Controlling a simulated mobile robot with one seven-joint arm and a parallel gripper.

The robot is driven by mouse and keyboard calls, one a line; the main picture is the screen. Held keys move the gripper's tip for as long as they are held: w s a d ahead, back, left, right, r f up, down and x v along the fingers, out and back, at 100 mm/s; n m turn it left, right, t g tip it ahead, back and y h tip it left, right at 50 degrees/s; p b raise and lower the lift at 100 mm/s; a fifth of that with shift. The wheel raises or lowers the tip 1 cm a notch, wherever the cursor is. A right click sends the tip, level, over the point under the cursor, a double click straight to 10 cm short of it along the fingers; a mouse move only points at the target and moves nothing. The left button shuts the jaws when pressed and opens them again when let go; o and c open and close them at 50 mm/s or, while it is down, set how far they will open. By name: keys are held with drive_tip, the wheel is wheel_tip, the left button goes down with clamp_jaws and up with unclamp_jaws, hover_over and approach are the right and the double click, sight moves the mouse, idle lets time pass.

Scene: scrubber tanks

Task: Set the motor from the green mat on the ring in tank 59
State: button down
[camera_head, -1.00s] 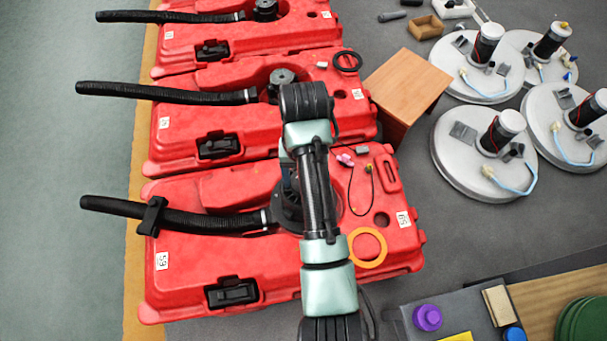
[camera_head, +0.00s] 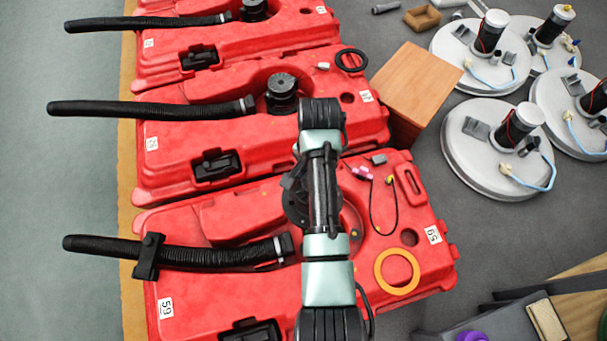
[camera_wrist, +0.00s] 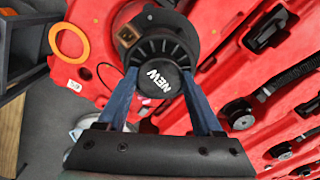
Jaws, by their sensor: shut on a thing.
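Tank 59 (camera_head: 220,290) is the nearest red tank, with 59 on its label. My gripper (camera_wrist: 160,78) has its two blue fingers shut on a black finned motor (camera_wrist: 160,50) marked NEW. In the head view the motor (camera_head: 296,200) shows beside my arm, over the tank's round well (camera_head: 353,222) or just left of it. I cannot tell its height above the tank. My arm and the motor hide much of the well, and I see no ring inside it. An orange ring (camera_head: 397,271) lies flat on the tank's right part; it also shows in the wrist view (camera_wrist: 69,41).
A black ribbed hose (camera_head: 200,255) crosses tank 59 and ends left of the well. A thin cable with a pink connector (camera_head: 362,173) lies right of it. Other red tanks (camera_head: 180,135), a wooden box (camera_head: 415,85) and round white lids with motors (camera_head: 485,165) stand beyond.

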drive_tip(key=d+f+m+b, duration=0.1)
drive_tip(key=f+m+b, duration=0.1)
drive_tip(key=f+m, duration=0.1)
drive_tip(key=d+f+m+b, duration=0.1)
drive_tip(key=f+m+b, duration=0.1)
drive_tip(key=f, duration=0.4)
drive_tip(key=s+d+f+m+b, duration=0.1)
drive_tip(key=d+f+m+b, duration=0.1)
drive_tip(key=f+m+b, duration=0.1)
drive_tip(key=shift+d+f+m, duration=0.1)
drive_tip(key=shift+f+m, duration=0.2)
drive_tip(key=shift+f, duration=0.55)
drive_tip(key=shift+d+f+m+b, duration=0.3)
drive_tip(key=shift+f+m, duration=0.2)
drive_tip(key=shift+f, duration=0.2)
drive_tip(key=shift+f+b, duration=2.85)
drive_tip(key=shift+f, duration=0.1)
drive_tip(key=shift+a+f+b, duration=0.1)
drive_tip(key=shift+f+b, duration=0.3)
drive_tip(key=shift+f, duration=1)
